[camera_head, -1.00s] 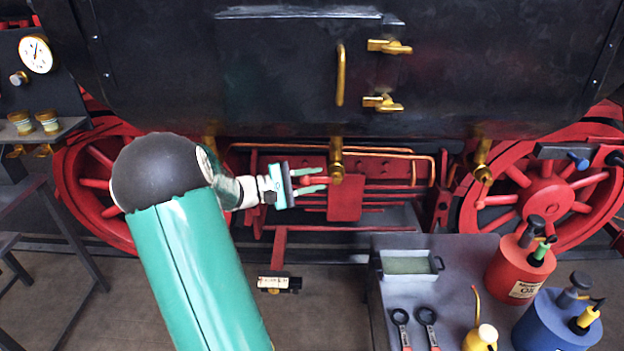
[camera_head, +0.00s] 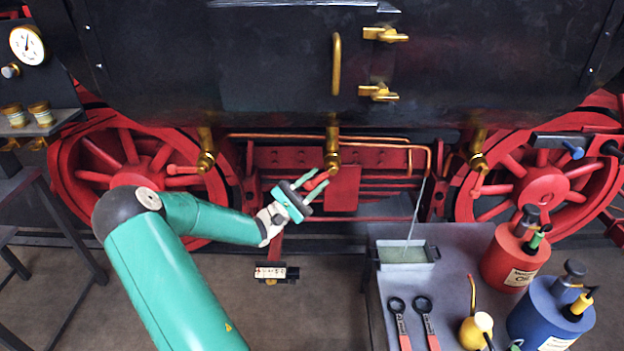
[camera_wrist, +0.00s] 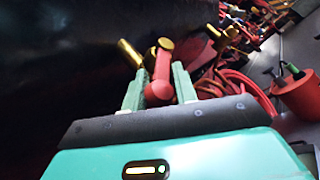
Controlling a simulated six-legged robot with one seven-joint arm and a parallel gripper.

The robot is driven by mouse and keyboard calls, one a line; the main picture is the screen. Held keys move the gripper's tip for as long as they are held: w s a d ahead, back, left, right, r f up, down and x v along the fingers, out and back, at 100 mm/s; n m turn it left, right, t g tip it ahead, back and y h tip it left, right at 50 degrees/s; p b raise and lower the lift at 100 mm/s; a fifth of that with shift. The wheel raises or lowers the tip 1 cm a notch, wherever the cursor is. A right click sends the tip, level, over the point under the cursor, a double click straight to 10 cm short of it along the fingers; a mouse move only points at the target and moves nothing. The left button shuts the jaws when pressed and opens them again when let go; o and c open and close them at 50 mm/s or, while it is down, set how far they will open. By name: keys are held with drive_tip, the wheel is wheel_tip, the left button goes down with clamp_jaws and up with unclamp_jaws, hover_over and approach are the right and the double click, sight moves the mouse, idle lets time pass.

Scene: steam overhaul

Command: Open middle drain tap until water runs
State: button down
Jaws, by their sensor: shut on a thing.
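The middle drain tap (camera_head: 332,157) is a brass tap hanging under the black boiler casing, with a red lever (camera_head: 316,181). My gripper (camera_head: 314,183) is below and left of the tap body, shut on the red lever, which slants down-left. In the wrist view, the lever (camera_wrist: 161,78) sits between the two pale green fingers, with the brass tap (camera_wrist: 165,46) just beyond. A thin pale stream (camera_head: 413,215) runs from the end of a copper pipe (camera_head: 428,163) down to the grey tray (camera_head: 437,252). No stream is visible under the tap itself.
Brass taps hang to the left (camera_head: 206,160) and right (camera_head: 478,160). Red wheels (camera_head: 125,140) flank the middle. A grey bench (camera_head: 455,280) holds two wrenches (camera_head: 425,315), a red can (camera_head: 515,260) and a blue can (camera_head: 550,310).

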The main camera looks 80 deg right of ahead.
drive_tip(key=shift+w+d+r+n+h, duration=0.1)
drive_tip(key=shift+d+n+h, duration=0.05)
drive_tip(key=shift+n+h, duration=0.2)
drive_tip(key=c, duration=1.1)
unclamp_jaws()
drive_tip(key=shift+w, duration=0.1)
drive_tip(key=shift+c, duration=0.2)
drive_tip(key=shift+s, duration=0.2)
drive_tip(key=v, duration=1.4)
drive_tip(key=shift+s, duration=0.15)
drive_tip(key=shift+d, duration=0.1)
